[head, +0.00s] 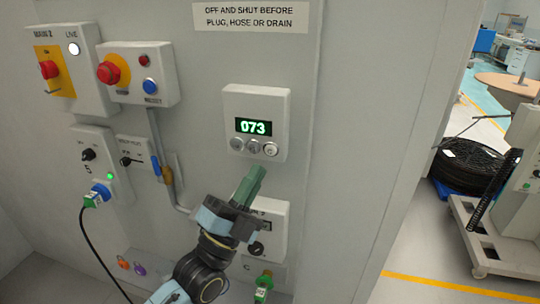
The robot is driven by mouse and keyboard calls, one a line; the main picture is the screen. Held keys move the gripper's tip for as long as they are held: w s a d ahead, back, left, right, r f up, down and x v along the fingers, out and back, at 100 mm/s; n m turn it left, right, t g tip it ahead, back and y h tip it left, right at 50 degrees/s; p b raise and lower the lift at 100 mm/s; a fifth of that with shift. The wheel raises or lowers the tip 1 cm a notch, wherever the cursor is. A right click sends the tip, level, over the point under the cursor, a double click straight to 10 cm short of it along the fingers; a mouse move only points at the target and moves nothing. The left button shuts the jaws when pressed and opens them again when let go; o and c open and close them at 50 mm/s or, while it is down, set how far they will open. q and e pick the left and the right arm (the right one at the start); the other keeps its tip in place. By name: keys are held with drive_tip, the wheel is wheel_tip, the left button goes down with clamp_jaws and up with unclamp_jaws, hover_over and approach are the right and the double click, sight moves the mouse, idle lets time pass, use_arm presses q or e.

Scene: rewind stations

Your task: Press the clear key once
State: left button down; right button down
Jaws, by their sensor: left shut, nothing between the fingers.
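A white counter box (281,108) is mounted on the grey wall panel. Its display (253,127) reads 073 in green. Below the display is a row of three round grey keys, left (236,143), middle (253,146) and right (270,149). Their marks are too small to read, so I cannot tell which is the clear key. My left gripper (256,172) is shut and empty, its greenish fingers pointing up just below the keys. It appears apart from them. My right gripper is not in view.
Boxes with red knobs (107,72) hang at upper left. A socket box (95,165) holds a plug with a black cable. A pipe with a blue-handled valve (156,166) runs beside my arm. Another box (273,217) is partly behind my gripper.

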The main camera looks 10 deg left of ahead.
use_arm(q)
drive_tip(key=shift+w+b, duration=0.55)
drive_tip(key=shift+w, duration=1.7)
drive_tip(key=shift+w, duration=0.15)
drive_tip(key=shift+w, duration=0.25)
drive_tip(key=shift+w+d, duration=0.1)
drive_tip(key=shift+w, duration=0.3)
idle(0.8)
drive_tip(key=shift+s, duration=0.1)
drive_tip(key=shift+s+p, duration=0.3)
drive_tip(key=shift+s, duration=0.4)
drive_tip(key=shift+s+p, duration=1.05)
drive_tip(key=shift+s, duration=1.5)
